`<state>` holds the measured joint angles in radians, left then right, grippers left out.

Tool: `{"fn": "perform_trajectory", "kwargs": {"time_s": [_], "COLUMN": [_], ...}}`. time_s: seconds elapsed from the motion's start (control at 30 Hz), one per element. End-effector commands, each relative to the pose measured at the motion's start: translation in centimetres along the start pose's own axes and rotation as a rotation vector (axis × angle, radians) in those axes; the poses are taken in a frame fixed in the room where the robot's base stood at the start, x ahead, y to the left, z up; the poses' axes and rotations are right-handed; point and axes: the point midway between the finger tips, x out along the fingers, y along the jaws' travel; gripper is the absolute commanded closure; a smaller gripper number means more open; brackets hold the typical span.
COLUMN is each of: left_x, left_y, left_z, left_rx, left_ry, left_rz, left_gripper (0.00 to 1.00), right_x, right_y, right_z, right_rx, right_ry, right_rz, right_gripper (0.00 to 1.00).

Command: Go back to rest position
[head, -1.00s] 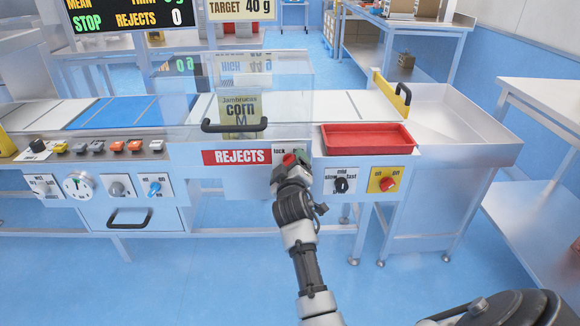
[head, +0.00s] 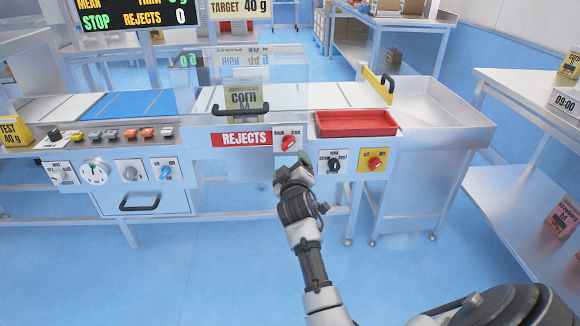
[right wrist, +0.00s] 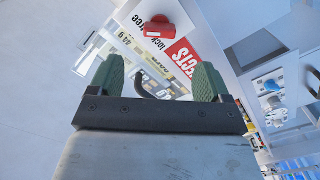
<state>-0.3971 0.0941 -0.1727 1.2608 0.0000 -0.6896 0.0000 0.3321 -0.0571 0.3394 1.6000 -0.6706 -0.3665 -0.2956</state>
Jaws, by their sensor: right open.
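My right gripper (head: 293,168) is in front of the machine, just below the red lock knob (head: 288,143). It is apart from the knob. In the right wrist view its two green fingers are spread with nothing between them (right wrist: 160,80). The red knob also shows there, beyond the fingers (right wrist: 158,27). My left gripper is in neither current view.
The machine front carries a REJECTS label (head: 245,138), knobs and a drawer handle (head: 139,203). A red tray (head: 355,124) sits on its right part. A corn pouch (head: 243,99) stands behind the clear cover. A shelved table (head: 520,85) stands at right; blue floor is open below.

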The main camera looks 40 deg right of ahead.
Motion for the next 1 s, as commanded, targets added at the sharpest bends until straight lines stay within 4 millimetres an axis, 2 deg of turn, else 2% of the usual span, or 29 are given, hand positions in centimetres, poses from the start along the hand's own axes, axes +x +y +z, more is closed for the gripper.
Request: {"fn": "perform_trajectory", "kwargs": {"time_s": [0.57, 0.67, 0.77, 0.87, 1.0], "left_x": [0.1, 0.1, 0.1, 0.1, 0.1], "left_y": [0.0, 0.0, 0.0, 0.0, 0.0], "left_z": [0.0, 0.0, 0.0, 0.0, 0.0], "left_rx": [0.001, -0.002, -0.001, -0.001, -0.001], "left_ry": [0.002, 0.001, 0.001, 0.001, 0.001], "left_rz": [0.000, 0.001, 0.001, 0.000, 0.000], "left_gripper": [0.57, 0.57, 0.57, 0.57, 0.57], "right_x": [0.0, -0.2, -1.1, -3.3, -8.4], "right_y": [0.0, -0.7, -3.5, -8.1, -15.3], "right_z": [0.1, 0.5, 2.4, 5.8, 12.0], "right_rx": [0.000, 0.001, 0.010, 0.026, 0.057], "right_ry": [0.000, -0.007, -0.038, -0.097, -0.223], "right_rz": [-0.001, -0.017, -0.086, -0.206, -0.402], "right_gripper": [0.21, 0.21, 0.21, 0.21, 0.21]}}
